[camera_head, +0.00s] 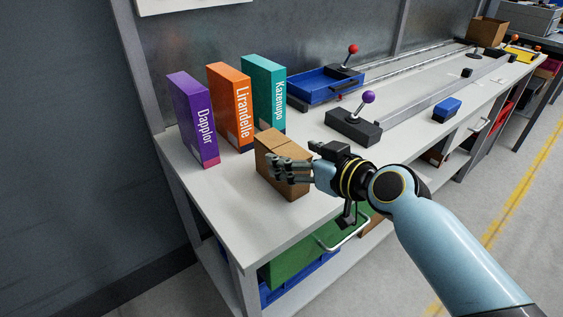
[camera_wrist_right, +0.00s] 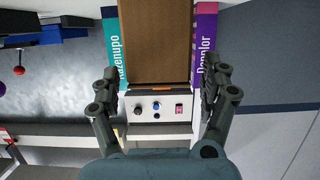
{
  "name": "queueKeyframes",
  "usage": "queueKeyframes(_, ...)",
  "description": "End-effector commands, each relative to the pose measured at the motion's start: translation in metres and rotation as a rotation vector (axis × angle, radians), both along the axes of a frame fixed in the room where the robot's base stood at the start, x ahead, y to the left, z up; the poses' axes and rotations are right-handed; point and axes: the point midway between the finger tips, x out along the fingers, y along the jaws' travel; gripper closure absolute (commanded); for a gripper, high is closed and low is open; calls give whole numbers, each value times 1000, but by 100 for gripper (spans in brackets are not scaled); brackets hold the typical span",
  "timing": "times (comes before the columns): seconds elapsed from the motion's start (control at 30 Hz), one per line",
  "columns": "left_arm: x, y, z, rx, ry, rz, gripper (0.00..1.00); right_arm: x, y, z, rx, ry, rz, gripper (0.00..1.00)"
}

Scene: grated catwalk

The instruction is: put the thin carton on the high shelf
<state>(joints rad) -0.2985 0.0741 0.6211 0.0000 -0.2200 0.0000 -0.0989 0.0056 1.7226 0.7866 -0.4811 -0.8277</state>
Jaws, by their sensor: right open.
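A brown cardboard carton (camera_head: 278,142) stands on the white bench near its left end. In the right wrist view this carton (camera_wrist_right: 157,40) fills the upper middle, between the lines of the two fingers. My right gripper (camera_head: 278,168) is open and empty, its fingers at the carton's near side; it also shows in the right wrist view (camera_wrist_right: 160,85). I cannot tell whether it touches. Three thin upright cartons stand behind: purple "Dapplor" (camera_head: 193,120), orange "Lirandelle" (camera_head: 231,105) and teal "Kazenupo" (camera_head: 265,90). My left gripper is not in view. I cannot make out a high shelf.
A black box with a purple-knobbed lever (camera_head: 353,128), a blue tray (camera_head: 325,85) and a blue block (camera_head: 447,109) are on the bench (camera_head: 225,205). A white panel with knobs (camera_wrist_right: 160,108) shows in the wrist view. A green bin (camera_head: 300,258) is below.

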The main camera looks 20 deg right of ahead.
Motion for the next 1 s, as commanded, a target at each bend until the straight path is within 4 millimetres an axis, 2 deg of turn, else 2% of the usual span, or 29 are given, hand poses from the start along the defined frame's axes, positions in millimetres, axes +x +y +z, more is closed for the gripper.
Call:
queueKeyframes(0.1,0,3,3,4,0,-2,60,19,7,-2,2,0,-1,20)
queueKeyframes(0.2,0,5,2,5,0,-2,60,27,10,-6,2,0,-1,20)
queueKeyframes(0.47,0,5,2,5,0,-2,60,29,11,-7,1,0,-1,20)
queueKeyframes(1.0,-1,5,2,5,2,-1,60,29,11,-7,0,0,-1,91)
